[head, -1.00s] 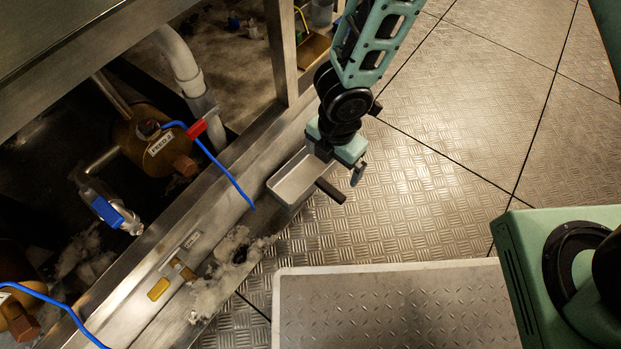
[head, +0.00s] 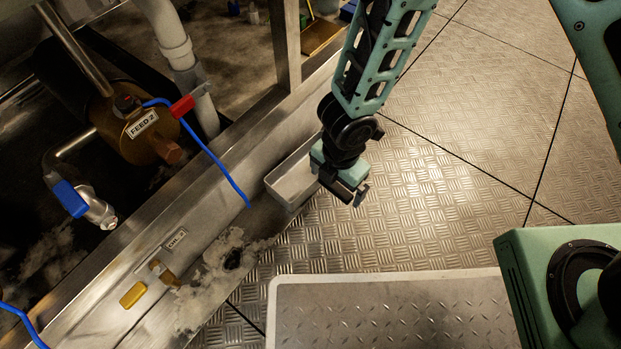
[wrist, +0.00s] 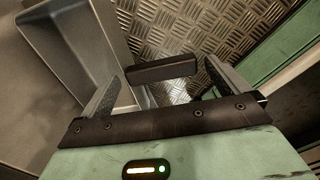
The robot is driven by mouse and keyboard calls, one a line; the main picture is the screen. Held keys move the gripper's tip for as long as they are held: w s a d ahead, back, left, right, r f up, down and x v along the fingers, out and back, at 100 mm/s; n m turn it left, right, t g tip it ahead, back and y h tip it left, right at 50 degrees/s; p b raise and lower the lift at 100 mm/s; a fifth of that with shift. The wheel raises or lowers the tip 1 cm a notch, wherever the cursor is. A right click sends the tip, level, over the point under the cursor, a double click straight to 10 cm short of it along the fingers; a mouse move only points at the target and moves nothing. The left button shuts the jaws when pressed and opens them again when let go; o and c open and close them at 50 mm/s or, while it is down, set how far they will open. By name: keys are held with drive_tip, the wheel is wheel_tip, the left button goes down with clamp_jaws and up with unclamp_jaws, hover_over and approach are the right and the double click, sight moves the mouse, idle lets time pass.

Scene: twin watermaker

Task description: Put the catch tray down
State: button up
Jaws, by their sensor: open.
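The catch tray (head: 287,184) is a shallow, empty, pale metal tray beside the long steel sill, at the edge of the patterned floor. My gripper (head: 347,192) is at its right side and covers its handle in the head view. In the wrist view the tray (wrist: 75,42) is at upper left. Its dark bar handle (wrist: 160,70) lies across the gap between the fingertips of my gripper (wrist: 163,77). The jaws are open, with a finger to either side of the handle. I cannot tell exactly what the tray's underside rests on.
A grey platform (head: 400,310) stands in front. The floor at right is clear.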

wheel_tip(320, 180, down, 2)
drive_tip(key=shift+f+b, duration=0.25)
drive_tip(key=shift+b, duration=0.3)
drive_tip(key=shift+r, duration=0.1)
drive_tip(key=c, duration=1.3)
